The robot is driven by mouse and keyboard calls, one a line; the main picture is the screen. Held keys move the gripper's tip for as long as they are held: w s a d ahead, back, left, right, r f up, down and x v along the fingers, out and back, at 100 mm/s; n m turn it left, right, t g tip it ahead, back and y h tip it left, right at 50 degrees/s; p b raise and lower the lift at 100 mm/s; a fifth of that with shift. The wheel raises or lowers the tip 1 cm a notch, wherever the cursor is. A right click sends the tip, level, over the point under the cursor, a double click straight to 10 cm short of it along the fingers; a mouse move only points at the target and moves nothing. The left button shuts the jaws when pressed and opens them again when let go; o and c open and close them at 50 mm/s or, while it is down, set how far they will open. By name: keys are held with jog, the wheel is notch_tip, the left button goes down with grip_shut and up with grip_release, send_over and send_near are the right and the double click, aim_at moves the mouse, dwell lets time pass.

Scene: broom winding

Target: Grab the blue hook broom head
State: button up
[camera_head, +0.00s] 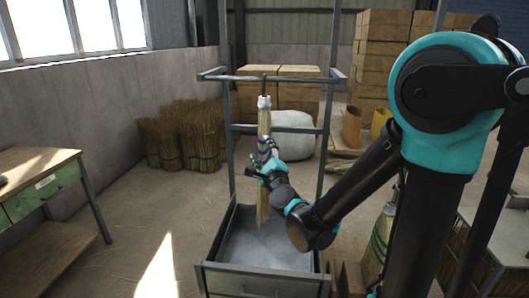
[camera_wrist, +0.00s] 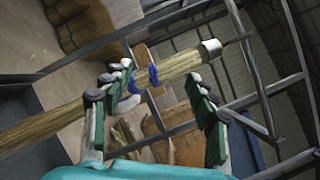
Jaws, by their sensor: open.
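The broom head (camera_head: 264,118) is a bundle of straw with blue bands and a white collar at its top. It hangs upright from a dark hook on the metal rack's crossbar, in the middle of the head view. In the wrist view the broom head (camera_wrist: 180,65) lies slanted across the picture, with its blue band (camera_wrist: 146,78) near the space between the fingers. My gripper (camera_head: 262,166) is beside the broom's middle. In the wrist view my gripper (camera_wrist: 160,95) has its green-padded fingers apart, one on each side of the broom. Contact cannot be told.
The metal rack frame (camera_head: 325,128) stands around the broom, with a tray (camera_head: 262,280) below it. A wooden table (camera_head: 40,167) is at the left. Straw bundles (camera_head: 188,135), a white sack (camera_head: 292,135) and stacked boxes (camera_head: 381,50) stand behind.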

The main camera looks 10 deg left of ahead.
aim_at(263, 144)
jog(key=w+m+h, duration=0.2)
jog(key=w+m, duration=0.1)
jog(key=m, duration=0.2)
jog(key=w+f+m+t+h, duration=0.1)
jog(key=w+m+h, duration=0.2)
jog(key=w+m, duration=0.1)
jog(key=w+m+h, duration=0.3)
jog(key=w+m, duration=0.1)
jog(key=m, duration=0.3)
jog(key=shift+w+a+f, duration=0.15)
jog(key=shift+a+f, duration=0.15)
jog(key=shift+f, duration=0.1)
jog(key=shift+w+a+r, duration=0.1)
jog(key=shift+w+r, duration=0.1)
jog(key=shift+w, duration=1.15)
jog(key=shift+w+a+r, duration=0.1)
jog(key=shift+w+r, duration=0.1)
jog(key=shift+w, duration=1.15)
grip_shut()
